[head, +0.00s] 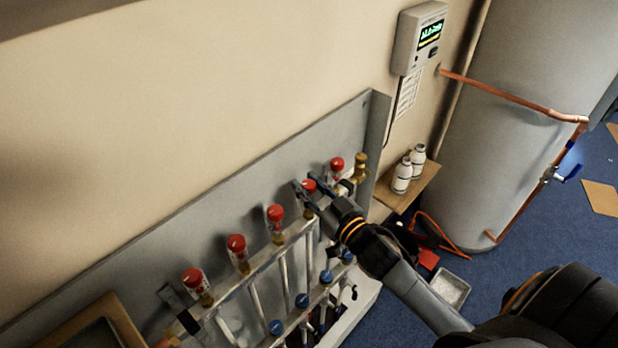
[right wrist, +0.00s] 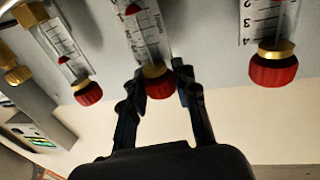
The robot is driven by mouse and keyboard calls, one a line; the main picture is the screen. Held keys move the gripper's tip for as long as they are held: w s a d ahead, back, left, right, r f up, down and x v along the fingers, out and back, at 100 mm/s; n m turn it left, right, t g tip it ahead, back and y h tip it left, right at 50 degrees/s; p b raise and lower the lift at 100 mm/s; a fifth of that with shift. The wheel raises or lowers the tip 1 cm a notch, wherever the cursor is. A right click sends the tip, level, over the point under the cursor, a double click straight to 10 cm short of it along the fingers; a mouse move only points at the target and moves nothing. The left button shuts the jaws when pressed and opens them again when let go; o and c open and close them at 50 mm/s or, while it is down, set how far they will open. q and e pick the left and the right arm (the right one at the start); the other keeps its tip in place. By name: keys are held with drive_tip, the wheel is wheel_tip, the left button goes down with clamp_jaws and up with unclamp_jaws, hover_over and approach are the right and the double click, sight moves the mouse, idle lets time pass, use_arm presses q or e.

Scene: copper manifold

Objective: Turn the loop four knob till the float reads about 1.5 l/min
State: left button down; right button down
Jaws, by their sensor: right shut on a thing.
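The copper manifold (head: 262,268) stands against a grey back panel, with a row of several clear flow meters topped by red knobs. My right gripper (head: 312,192) is shut on the fourth red knob from the left (head: 309,185). In the right wrist view, where the meters appear upside down, this red knob (right wrist: 160,87) sits between the two dark fingers. Its scaled tube (right wrist: 149,38) rises above it, with a small red mark near the top edge of the picture. The float reading is too blurred to tell. My left gripper is not in view.
Neighbouring red knobs (head: 275,213) and (head: 337,163) stand close on both sides. Blue caps (head: 302,300) line the lower rail. A wall controller (head: 420,38), white bottles (head: 402,176) on a wooden shelf, and a large grey tank (head: 505,120) are at the right.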

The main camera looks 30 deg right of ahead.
drive_tip(key=shift+n+y+p, duration=0.4)
drive_tip(key=shift+n+y, duration=0.4)
drive_tip(key=shift+y, duration=0.4)
drive_tip(key=shift+g, duration=0.3)
drive_tip(key=c, duration=1)
unclamp_jaws()
drive_tip(key=shift+w, duration=0.1)
drive_tip(key=v, duration=1.2)
drive_tip(key=shift+d+f, duration=0.1)
drive_tip(key=shift+d, duration=0.05)
